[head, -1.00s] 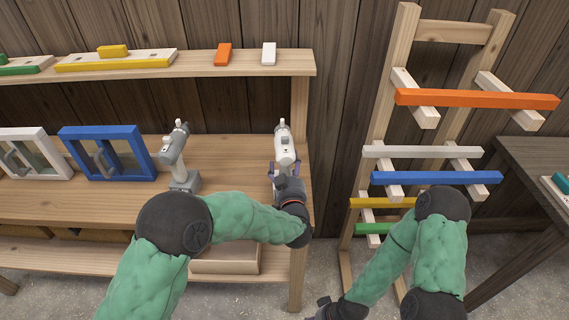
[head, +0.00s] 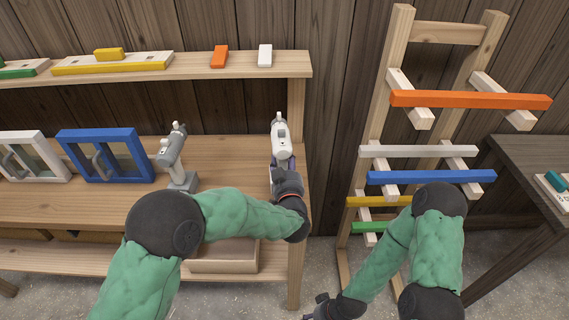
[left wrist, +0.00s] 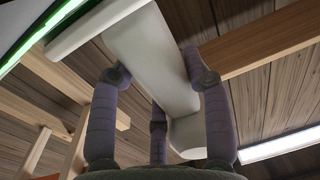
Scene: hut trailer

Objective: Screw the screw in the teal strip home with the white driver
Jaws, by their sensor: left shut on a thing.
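The white driver (head: 281,143) is upright at the right end of the wooden workbench in the head view. My left gripper (head: 286,172) is shut on its handle. In the left wrist view, the fingers (left wrist: 158,95) close around the white driver's handle (left wrist: 150,50). A teal strip (head: 556,182) lies by a white piece on the dark table at the right edge, partly cut off; I cannot make out a screw in it. My right gripper (head: 322,310) hangs low at the bottom edge, partly cut off, and its fingers are unclear.
A grey driver (head: 174,158) stands left of the white one, beside a blue frame (head: 106,153) and a white frame (head: 33,153). A shelf (head: 200,70) is above. A wooden rack (head: 388,95) with coloured bars stands between workbench and dark table (head: 530,155).

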